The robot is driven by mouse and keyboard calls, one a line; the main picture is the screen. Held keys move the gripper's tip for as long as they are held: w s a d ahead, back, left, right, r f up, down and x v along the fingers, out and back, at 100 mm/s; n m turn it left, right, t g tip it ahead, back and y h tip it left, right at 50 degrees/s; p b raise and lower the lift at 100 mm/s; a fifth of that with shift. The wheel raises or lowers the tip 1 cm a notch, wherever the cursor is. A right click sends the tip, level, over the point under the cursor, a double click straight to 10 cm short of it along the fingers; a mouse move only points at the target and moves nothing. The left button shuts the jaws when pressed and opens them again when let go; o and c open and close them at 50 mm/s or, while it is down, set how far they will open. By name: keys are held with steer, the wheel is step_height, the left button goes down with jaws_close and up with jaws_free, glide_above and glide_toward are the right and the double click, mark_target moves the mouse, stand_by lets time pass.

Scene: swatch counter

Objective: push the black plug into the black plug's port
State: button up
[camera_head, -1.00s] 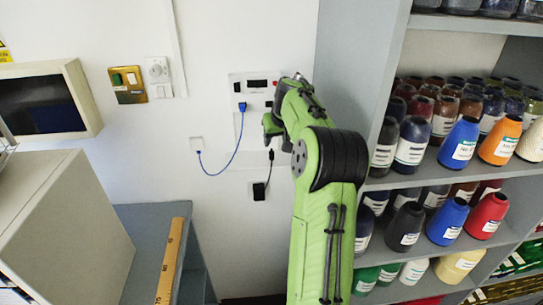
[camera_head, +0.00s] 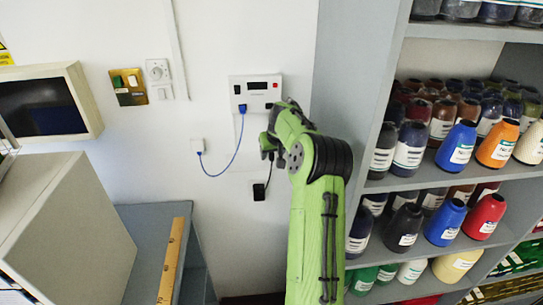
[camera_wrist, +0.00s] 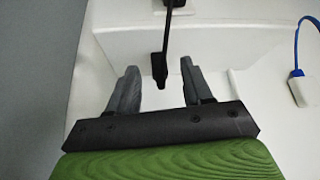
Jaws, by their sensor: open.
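The black plug (camera_wrist: 159,68) is on a thin black cord. In the wrist view it lies between the two grey fingers of my gripper (camera_wrist: 160,72), with a gap on each side. My gripper is open. The cord runs down to a black block (camera_head: 259,191) on the wall. A small dark spot on the panel's lower edge (camera_head: 269,105) may be the port; it is too small to tell.
A blue plug (camera_head: 242,108) is in the panel, its blue cord looping to a small white wall plate (camera_head: 197,146). A grey shelf (camera_head: 337,70) with thread cones stands close at the right. A counter with a wooden ruler (camera_head: 172,258) is at lower left.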

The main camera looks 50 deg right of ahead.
steer(key=shift+s+a, duration=0.1)
steer(key=shift+c, duration=0.5)
jaws_close()
steer(key=shift+r, duration=0.15)
steer(key=shift+a+r+b, duration=0.15)
steer(key=shift+r+b, duration=0.15)
steer(key=shift+r, duration=0.05)
step_height(320, 180, up, 6)
steer(key=s+a+b, duration=0.1)
steer(key=a+b, duration=0.2)
steer(key=a, duration=0.6)
steer(key=s+a+b, duration=0.2)
steer(key=a+b, duration=0.1)
steer(key=a, duration=0.7)
steer(key=shift+s+a, duration=0.15)
steer(key=shift+s, duration=0.15)
